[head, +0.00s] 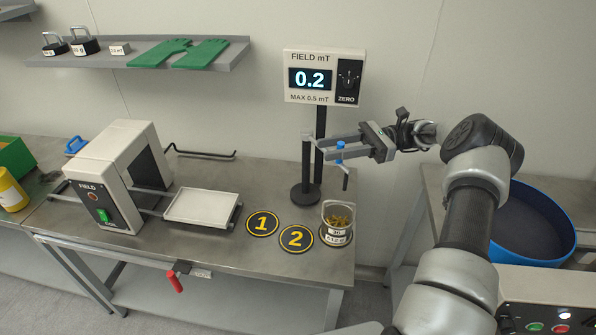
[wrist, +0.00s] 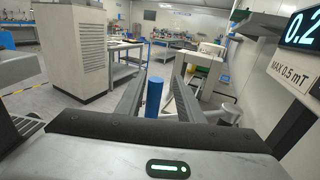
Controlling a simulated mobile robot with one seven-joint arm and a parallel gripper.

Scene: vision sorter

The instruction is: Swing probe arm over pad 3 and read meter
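The field meter (head: 323,77) stands on a dark post and reads 0.2 mT; part of it shows in the wrist view (wrist: 292,68). The probe stand (head: 306,190) carries an arm whose blue knob (head: 340,146) has a thin dark probe (head: 345,181) hanging below. My gripper (head: 335,147) is around the blue knob, which stands between its fingers in the wrist view (wrist: 154,98) with gaps on both sides. Pads 1 (head: 262,223) and 2 (head: 296,239) lie on the bench. A labelled jar (head: 337,222) stands on a dark disc beside them; any number there is hidden.
A FIELD box (head: 110,180) with a green switch and a white tray (head: 202,207) stand on the left of the bench (head: 130,240). A shelf (head: 105,60) holds weights and green gloves. A blue round bin (head: 545,225) is at right, behind my arm.

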